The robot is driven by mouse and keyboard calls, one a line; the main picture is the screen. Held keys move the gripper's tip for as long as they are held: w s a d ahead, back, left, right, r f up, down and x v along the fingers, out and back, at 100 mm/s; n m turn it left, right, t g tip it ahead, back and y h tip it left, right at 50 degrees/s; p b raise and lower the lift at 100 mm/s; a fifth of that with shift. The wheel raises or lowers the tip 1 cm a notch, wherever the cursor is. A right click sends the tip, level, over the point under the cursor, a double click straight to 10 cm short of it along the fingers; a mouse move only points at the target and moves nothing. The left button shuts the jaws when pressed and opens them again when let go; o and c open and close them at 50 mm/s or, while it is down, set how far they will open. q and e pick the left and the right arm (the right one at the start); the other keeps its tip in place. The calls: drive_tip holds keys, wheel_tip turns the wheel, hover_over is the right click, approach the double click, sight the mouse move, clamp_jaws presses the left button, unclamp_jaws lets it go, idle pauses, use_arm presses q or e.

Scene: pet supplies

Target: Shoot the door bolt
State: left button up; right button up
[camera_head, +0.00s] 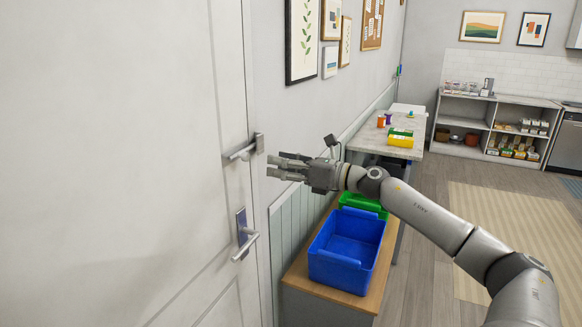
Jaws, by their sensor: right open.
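The white door (105,150) fills the left of the head view and sits closed against its frame. The metal door bolt (240,151) is mounted on the door at its right edge, with a catch piece by the frame. Below it is a lever handle (245,243) on a dark plate. My right gripper (270,166) is open and empty, its fingers pointing left toward the door, just right of and slightly below the bolt, apart from it. My left gripper is not in view.
A blue bin (322,268) and a green bin (362,203) stand on a wooden-topped cabinet (296,280) below my right arm. A counter (368,140) with small items runs along the wall behind. Shelves (463,108) stand at the back. The floor at right is clear.

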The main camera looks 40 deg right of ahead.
drive_tip(key=shift+v, duration=1.1)
drive_tip(key=shift+f, duration=0.1)
